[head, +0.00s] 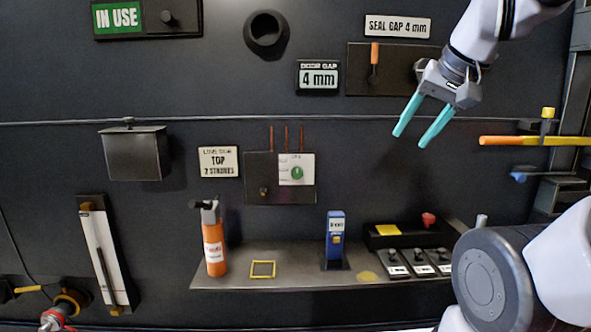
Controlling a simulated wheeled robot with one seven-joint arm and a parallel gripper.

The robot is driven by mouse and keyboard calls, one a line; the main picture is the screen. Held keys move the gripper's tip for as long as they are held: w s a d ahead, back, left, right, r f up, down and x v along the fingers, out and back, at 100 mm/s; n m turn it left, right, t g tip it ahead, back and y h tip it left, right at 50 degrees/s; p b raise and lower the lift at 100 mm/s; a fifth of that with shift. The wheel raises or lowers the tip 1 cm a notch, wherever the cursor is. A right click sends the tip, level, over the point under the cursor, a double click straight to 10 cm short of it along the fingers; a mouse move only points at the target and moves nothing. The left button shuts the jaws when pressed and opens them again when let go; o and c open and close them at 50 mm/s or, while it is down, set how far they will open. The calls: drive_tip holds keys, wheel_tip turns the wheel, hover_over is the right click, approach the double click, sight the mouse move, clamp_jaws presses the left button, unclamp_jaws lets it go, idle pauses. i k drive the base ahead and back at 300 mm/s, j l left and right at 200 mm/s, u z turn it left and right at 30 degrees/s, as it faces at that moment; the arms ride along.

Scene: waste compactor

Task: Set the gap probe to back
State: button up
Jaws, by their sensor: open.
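My gripper (410,139) is at the upper right, with its two teal fingers spread apart and nothing between them. It points down and left, in front of the dark wall. No label reads gap probe. A small blue upright device (336,247) with a pale label and a yellow part stands on the shelf below and left of my gripper, well apart from it. I cannot tell whether it is the probe. A dark plate (356,84) with an orange-handled lever (374,62) sits under a "SEAL GAP 4 mm" sign (398,27). My gripper partly covers that plate's right side.
The grey shelf (300,278) holds an orange spray bottle (214,246), a yellow square outline (263,269) and a switch box (410,235) with a red button. A "4 mm" display (318,77) is on the wall. Orange and yellow bars (515,140) jut in at right.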

sight(520, 177)
drive_tip(key=i+z, duration=0.15)
drive_tip(key=z, duration=1.35)
